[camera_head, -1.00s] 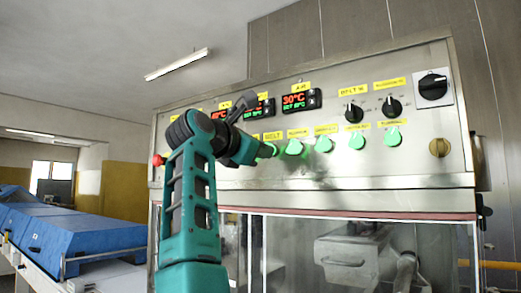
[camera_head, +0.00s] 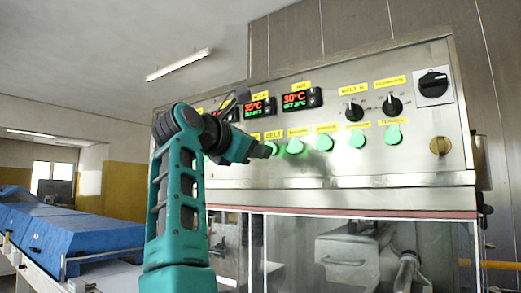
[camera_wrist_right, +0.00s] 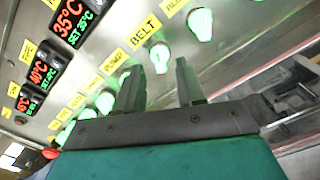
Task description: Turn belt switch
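The belt switch is a lit green knob (camera_head: 271,148) under the yellow BELT label (camera_head: 274,135) on the steel control panel (camera_head: 300,175). In the right wrist view the green knob (camera_wrist_right: 160,57) shows just beyond and between my fingertips, below its BELT label (camera_wrist_right: 146,30). My right gripper (camera_head: 264,151) reaches up to the knob from the left in the head view. In the wrist view the right gripper (camera_wrist_right: 159,68) has its two fingers apart with nothing between them but the view of the knob. Contact cannot be told. My left gripper is not in view.
More green knobs (camera_head: 325,143) stand in a row to the right. A blue covered conveyor (camera_head: 75,233) lies at left.

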